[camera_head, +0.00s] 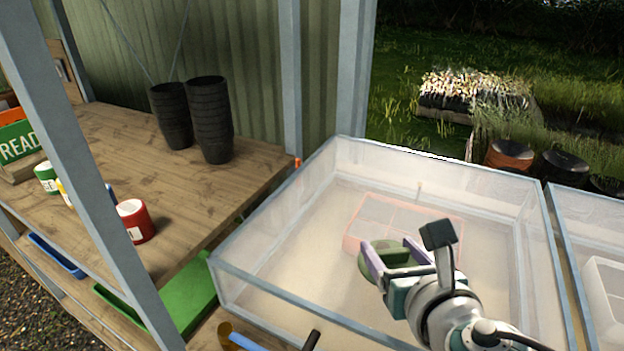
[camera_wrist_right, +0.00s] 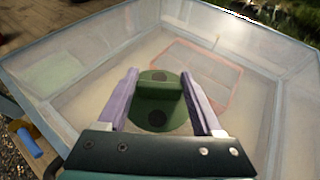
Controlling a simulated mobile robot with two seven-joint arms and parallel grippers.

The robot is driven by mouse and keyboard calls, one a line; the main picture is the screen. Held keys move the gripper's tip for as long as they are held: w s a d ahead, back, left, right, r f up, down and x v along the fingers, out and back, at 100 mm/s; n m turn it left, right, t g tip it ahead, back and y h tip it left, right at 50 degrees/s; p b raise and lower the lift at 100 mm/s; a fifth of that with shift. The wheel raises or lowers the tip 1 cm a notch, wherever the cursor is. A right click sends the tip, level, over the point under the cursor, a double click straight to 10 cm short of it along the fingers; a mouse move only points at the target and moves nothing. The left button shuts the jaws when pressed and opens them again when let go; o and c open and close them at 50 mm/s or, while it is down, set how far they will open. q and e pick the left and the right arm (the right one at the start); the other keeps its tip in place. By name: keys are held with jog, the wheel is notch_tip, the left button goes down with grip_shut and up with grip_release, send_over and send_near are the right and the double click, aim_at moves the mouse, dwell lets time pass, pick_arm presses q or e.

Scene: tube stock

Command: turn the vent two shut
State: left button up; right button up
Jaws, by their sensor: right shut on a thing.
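The vent, a dark green round knob with a raised grip bar, shows in the head view (camera_head: 372,266) at the near right part of a clear-walled box (camera_head: 290,296). In the right wrist view the vent (camera_wrist_right: 158,118) sits between the fingers, its bar running across from one finger to the other. My right gripper (camera_head: 396,250) is shut on the vent's bar from above; its purple fingers also show in the right wrist view (camera_wrist_right: 160,90). The frames do not label which vent this is. My left gripper is not in view.
A pink-edged divided tray (camera_head: 352,226) shows through the clear box beyond the vent. A second clear box (camera_head: 590,215) stands at the right. A wooden bench (camera_head: 110,135) at the left holds black pot stacks (camera_head: 208,120) and a red tin (camera_head: 135,220). A grey post stands in front.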

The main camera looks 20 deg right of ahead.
jog(key=m+g+h, duration=0.1)
jog(key=m+h, duration=0.2)
jog(key=shift+w+a, duration=0.1)
jog(key=shift+m+g+h+b, duration=1.15)
jog(key=shift+m+g+h, duration=0.25)
jog(key=shift+m+h, duration=0.4)
jog(key=o, duration=1.4)
jog(key=shift+c, duration=0.2)
jog(key=p+v, duration=0.1)
jog(key=v, duration=0.9)
